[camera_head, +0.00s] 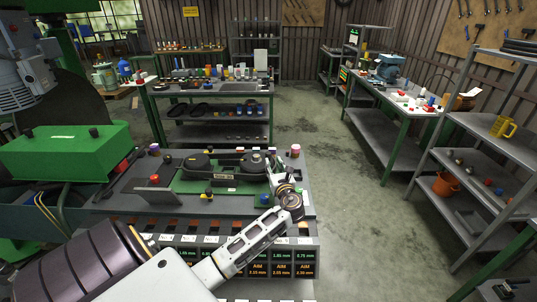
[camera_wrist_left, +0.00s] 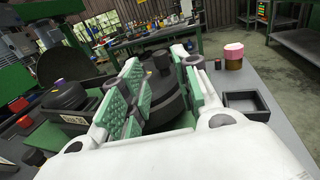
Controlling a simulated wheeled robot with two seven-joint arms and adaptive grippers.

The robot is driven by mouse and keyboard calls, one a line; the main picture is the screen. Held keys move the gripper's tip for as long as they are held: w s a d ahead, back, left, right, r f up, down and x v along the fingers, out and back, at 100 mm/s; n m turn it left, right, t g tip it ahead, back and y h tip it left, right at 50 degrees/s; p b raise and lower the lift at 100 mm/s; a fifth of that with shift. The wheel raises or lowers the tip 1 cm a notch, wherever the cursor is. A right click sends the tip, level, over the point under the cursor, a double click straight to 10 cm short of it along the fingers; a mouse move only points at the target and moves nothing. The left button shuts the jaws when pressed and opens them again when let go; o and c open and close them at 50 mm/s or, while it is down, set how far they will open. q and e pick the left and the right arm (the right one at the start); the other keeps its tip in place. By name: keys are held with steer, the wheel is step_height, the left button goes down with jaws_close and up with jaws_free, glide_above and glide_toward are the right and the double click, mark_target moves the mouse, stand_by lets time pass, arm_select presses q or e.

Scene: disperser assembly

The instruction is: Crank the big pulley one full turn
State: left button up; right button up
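A black pulley (camera_head: 253,161) sits at the right end of the green base plate (camera_head: 222,188) on the workbench. It also shows in the left wrist view (camera_wrist_left: 166,103), with a dark upright knob (camera_wrist_left: 161,60) on top. A second black pulley (camera_head: 196,163) stands to its left, and it also shows in the left wrist view (camera_wrist_left: 66,97). My left gripper (camera_head: 274,168) is at the right side of the right pulley. Its green-padded fingers (camera_wrist_left: 158,88) are spread apart, with the pulley and knob seen between and beyond them. Contact cannot be told. My right gripper is not in view.
A pink-capped jar (camera_head: 295,150) stands behind my left gripper. A small black tray (camera_wrist_left: 246,104) lies to its right in the wrist view. The bench front carries lit number displays (camera_head: 280,262).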

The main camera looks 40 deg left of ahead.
mark_target(269, 155)
arm_select(q)
steer(key=shift+p+x, duration=0.4)
steer(key=shift+x, duration=4.05)
steer(key=shift+f, duration=0.1)
jaws_close()
